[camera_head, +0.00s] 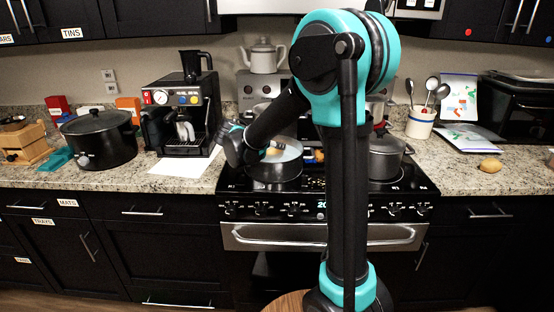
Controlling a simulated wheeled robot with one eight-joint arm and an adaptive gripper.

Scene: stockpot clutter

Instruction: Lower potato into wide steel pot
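A wide pot (274,172) with dark sides and a pale inside stands on the left front of the stove, with no lid on it. A small orange-yellow piece (273,151) shows at its opening; I cannot tell what it is. A tan potato (490,164) lies on the right counter, well away from the pot. My arm reaches down to the left, and its wrist end is beside the pot's left rim. My gripper's fingers are too small and hidden to make out, so I cannot tell whether they hold anything.
A lidded pot (384,160) stands on the right of the stove. A large black pot (98,140) and a coffee machine (183,115) stand on the left counter. A utensil crock (420,123) is at right. A kettle (263,57) stands higher behind the stove.

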